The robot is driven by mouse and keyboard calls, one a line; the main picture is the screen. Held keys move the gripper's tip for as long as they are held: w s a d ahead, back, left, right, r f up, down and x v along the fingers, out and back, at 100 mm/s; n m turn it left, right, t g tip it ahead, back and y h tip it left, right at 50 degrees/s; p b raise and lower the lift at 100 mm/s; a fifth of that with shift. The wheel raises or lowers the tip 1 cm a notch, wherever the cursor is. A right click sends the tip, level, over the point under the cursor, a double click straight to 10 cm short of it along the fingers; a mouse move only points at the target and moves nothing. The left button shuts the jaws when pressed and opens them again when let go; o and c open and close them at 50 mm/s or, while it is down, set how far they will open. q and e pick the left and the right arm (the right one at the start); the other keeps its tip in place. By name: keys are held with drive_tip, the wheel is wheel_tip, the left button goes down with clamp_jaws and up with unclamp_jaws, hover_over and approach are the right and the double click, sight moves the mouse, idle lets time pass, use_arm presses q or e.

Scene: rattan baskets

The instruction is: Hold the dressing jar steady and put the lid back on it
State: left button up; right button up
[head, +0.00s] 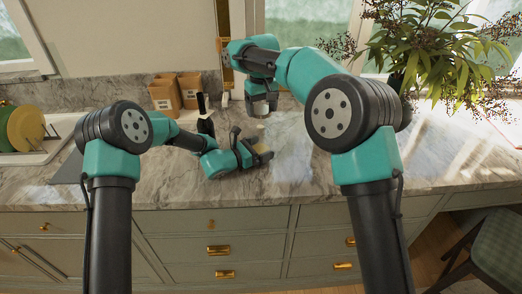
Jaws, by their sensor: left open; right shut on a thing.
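The dressing jar (263,156) is a small yellowish thing standing on the marble counter, partly hidden by my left gripper. My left gripper (252,152) is open, low over the counter, with its fingers at the jar's left side. I cannot tell whether they touch it. My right gripper (262,98) points down above and behind the jar. It is shut on a small pale and dark thing, likely the lid (263,107), mostly hidden between its fingers. The lid is apart from the jar.
Two brown boxes (165,96) with pale labels stand at the back left of the counter (290,150). A leafy plant (425,50) stands at the back right. Plates (25,128) sit in a rack at the far left. The counter right of the jar is clear.

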sight(262, 127)
use_arm(q)
drive_tip(key=c, duration=1.3)
use_arm(e)
drive_tip(key=shift+f, duration=2.5)
drive_tip(key=shift+f, duration=0.1)
drive_tip(key=shift+f, duration=0.8)
drive_tip(key=shift+f, duration=0.55)
use_arm(q)
drive_tip(key=c, duration=0.4)
